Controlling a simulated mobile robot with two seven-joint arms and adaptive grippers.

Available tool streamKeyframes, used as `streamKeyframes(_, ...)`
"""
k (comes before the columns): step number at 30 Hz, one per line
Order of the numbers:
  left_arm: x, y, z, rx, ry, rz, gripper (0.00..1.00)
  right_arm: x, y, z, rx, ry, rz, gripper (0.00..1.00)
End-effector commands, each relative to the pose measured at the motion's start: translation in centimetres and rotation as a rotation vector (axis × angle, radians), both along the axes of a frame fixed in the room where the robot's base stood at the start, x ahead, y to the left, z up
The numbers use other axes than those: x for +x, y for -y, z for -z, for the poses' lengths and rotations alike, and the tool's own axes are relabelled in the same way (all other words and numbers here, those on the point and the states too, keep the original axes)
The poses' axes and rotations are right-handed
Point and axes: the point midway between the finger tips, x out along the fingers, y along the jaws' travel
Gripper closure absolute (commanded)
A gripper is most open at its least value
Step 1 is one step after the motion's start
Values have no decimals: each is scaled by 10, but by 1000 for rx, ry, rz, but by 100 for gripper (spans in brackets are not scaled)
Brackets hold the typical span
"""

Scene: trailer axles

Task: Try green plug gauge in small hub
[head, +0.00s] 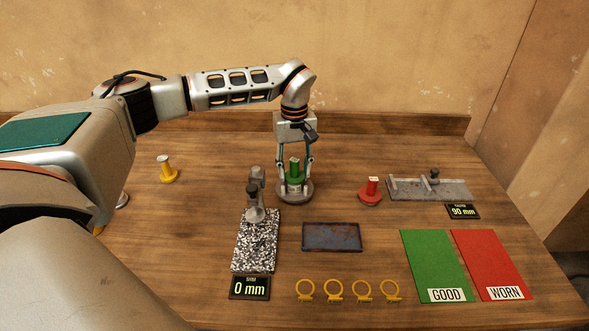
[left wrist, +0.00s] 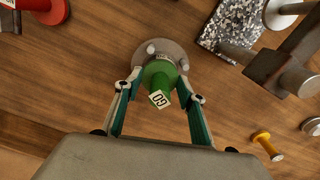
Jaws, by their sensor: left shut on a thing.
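The green plug gauge (head: 295,168) stands upright at the round grey hub (head: 284,197) in the middle of the table. In the left wrist view the gauge (left wrist: 162,75) shows its square "GO" end toward the camera, and the hub (left wrist: 150,48) lies behind it. My left gripper (head: 295,180) points down from above, its fingers on either side of the gauge's wide green part, shut on it. The gauge's lower end is hidden, so I cannot tell how far it sits in the hub's bore. My right gripper is not in view.
A speckled plate (head: 254,245) with a grey metal device stands left of a dark tray (head: 332,237). A red gauge (head: 370,191) and grey fixture (head: 430,189) are right; a yellow gauge (head: 167,170) is left. Green (head: 434,262) and red (head: 488,262) mats lie front right, near several yellow rings.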

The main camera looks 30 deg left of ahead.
Motion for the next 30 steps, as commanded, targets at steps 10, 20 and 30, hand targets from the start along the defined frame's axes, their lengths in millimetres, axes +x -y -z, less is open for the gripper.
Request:
streamKeyframes(10,-2,0,3,1,-6,1,82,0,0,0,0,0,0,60)
streamKeyframes(20,-1,0,-11,1,-2,1,82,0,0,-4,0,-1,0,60)
streamKeyframes(30,0,0,-27,1,-1,0,82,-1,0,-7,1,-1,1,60)
